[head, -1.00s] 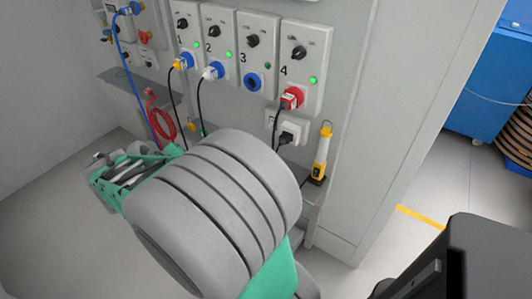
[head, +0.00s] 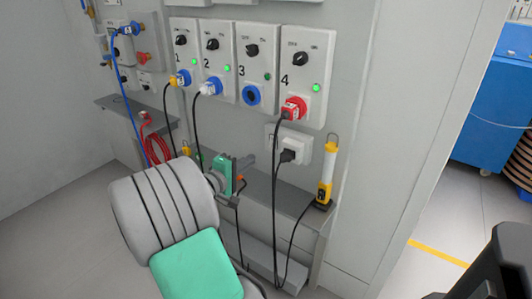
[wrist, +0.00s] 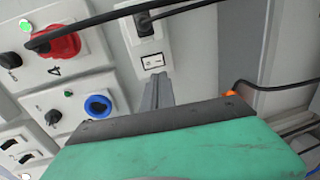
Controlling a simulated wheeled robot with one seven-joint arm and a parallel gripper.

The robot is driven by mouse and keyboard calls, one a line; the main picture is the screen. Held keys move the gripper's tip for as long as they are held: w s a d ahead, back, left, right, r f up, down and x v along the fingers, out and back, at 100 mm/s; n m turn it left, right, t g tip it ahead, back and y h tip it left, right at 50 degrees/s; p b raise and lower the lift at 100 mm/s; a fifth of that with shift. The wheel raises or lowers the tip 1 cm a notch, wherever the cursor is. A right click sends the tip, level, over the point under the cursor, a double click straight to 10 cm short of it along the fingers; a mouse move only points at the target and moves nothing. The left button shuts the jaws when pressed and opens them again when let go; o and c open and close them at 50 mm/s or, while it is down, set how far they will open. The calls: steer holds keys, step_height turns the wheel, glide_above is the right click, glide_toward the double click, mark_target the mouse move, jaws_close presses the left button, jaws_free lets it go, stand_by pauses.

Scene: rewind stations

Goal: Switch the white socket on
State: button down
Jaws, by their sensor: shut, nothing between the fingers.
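The white socket (head: 290,146) is on the grey wall below the panel marked 4, with a black plug in it. In the wrist view the socket (wrist: 140,30) is at top centre. Its small rocker switch (wrist: 153,61) sits beside the plug; its position is too small to tell. My gripper (head: 250,163) is left of the socket and slightly lower in the head view. In the wrist view my gripper (wrist: 158,80) has its grey fingers together and empty, their tips just below the switch in the picture. I cannot tell whether they touch it.
Panel 4 (head: 305,72) has a red plug and a lit green lamp. Panel 3 (head: 254,60) has an empty blue socket. A yellow work lamp (head: 326,175) stands on the shelf (head: 262,188) to the right. Black cables hang near my gripper.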

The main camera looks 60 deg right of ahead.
mark_target(271, 147)
steer(key=d, duration=0.3)
steer(key=s+d+b, duration=0.1)
steer(key=d, duration=0.2)
steer(key=d+f, duration=0.1)
steer(key=d, duration=0.2)
steer(key=shift+s+d+f+b, duration=0.1)
steer(key=shift+s+d+b, duration=0.2)
steer(key=shift+d, duration=0.05)
